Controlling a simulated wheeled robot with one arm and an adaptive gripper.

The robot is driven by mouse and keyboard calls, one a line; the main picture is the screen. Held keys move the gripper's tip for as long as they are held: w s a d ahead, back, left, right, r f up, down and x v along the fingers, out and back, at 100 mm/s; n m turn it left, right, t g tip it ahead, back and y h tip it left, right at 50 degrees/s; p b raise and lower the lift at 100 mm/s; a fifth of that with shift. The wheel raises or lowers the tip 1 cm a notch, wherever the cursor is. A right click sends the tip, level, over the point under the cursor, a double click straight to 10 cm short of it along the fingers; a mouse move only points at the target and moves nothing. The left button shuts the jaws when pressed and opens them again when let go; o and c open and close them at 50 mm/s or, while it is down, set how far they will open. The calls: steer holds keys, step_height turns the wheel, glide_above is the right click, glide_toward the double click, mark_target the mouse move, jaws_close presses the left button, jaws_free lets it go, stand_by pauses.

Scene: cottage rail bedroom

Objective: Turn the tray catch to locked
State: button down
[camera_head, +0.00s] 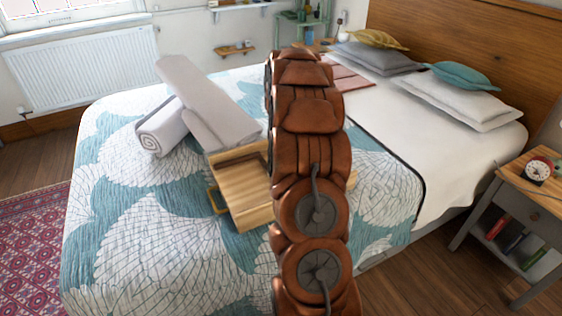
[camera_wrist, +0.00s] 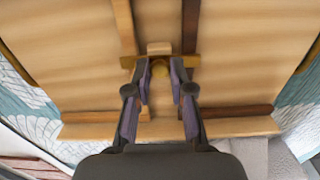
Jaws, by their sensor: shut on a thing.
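The light wooden tray (camera_head: 243,188) lies on the bed, its right part hidden behind my arm in the head view. The wrist view looks down on its pale boards (camera_wrist: 70,45). Near the middle of these boards is a small brass-coloured catch (camera_wrist: 160,70), with a small wooden block (camera_wrist: 159,48) just beyond it. My gripper (camera_wrist: 160,76) is shut on the catch, one finger on each side. The fingers hide part of it, and I cannot tell which way it is turned. In the head view my arm hides the gripper and the catch.
A pale rolled towel (camera_head: 160,128) and a long folded one (camera_head: 205,100) lie against the tray's far left corner. A brass handle (camera_head: 216,200) is on the tray's left side. Pillows (camera_head: 455,98) lie at the headboard. A nightstand (camera_head: 525,200) stands right of the bed.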

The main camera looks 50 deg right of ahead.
steer(key=shift+n, duration=0.3)
steer(key=c, duration=1)
jaws_free()
steer(key=shift+c, duration=0.2)
steer(key=shift+r, duration=0.1)
step_height(320, 180, up, 12)
stand_by(0.3)
